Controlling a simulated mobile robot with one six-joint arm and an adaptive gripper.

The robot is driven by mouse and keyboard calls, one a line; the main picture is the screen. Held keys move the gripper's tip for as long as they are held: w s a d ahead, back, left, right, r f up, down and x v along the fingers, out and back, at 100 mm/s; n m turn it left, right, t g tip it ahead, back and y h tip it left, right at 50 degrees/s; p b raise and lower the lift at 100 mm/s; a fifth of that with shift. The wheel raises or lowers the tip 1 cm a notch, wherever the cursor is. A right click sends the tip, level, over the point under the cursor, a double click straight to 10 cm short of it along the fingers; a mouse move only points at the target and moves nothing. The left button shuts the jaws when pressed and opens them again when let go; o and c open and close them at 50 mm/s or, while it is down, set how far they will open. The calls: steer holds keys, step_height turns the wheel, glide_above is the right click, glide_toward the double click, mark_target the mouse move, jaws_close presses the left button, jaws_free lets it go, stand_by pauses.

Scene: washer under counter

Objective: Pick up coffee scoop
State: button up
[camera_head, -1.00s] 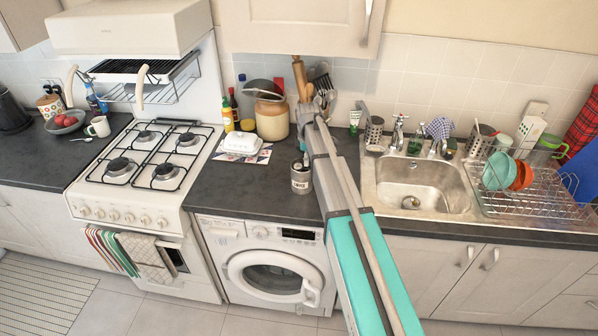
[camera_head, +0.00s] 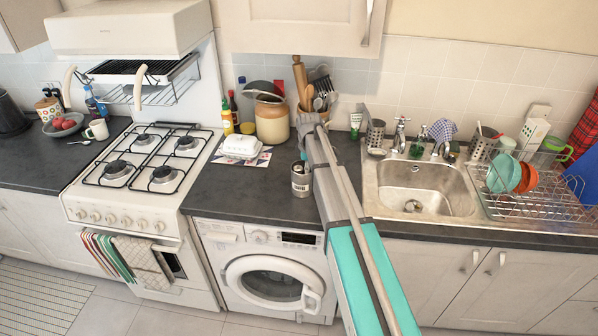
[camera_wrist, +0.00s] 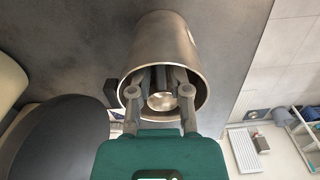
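A metal tin with dark lettering (camera_head: 301,184) stands upright on the dark counter above the washer. In the wrist view its open mouth (camera_wrist: 203,100) faces me. A shiny, rounded metal piece, seemingly the coffee scoop (camera_wrist: 162,101), shows inside the mouth. The rest of the scoop is hidden. My gripper (camera_wrist: 161,76) has its fingers reaching into the tin, close together around the scoop. Shadow hides whether they press on it. In the head view my arm covers most of the gripper.
A utensil pot (camera_head: 315,112) and a beige jar (camera_head: 272,122) stand behind the tin. A white butter dish (camera_head: 241,146) is to the left. The sink (camera_head: 425,190) is to the right, the hob (camera_head: 150,158) to the left. Bare counter (camera_head: 240,188) lies left of the tin.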

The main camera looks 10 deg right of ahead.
steer(key=shift+c, duration=0.2)
jaws_close()
steer(key=shift+r, duration=0.2)
step_height(320, 180, up, 2)
steer(key=shift+r+p, duration=0.1)
steer(key=shift+p, duration=1.15)
steer(key=s+r+p, duration=1)
steer(key=s, duration=0.4)
steer(key=shift+a+r, duration=0.2)
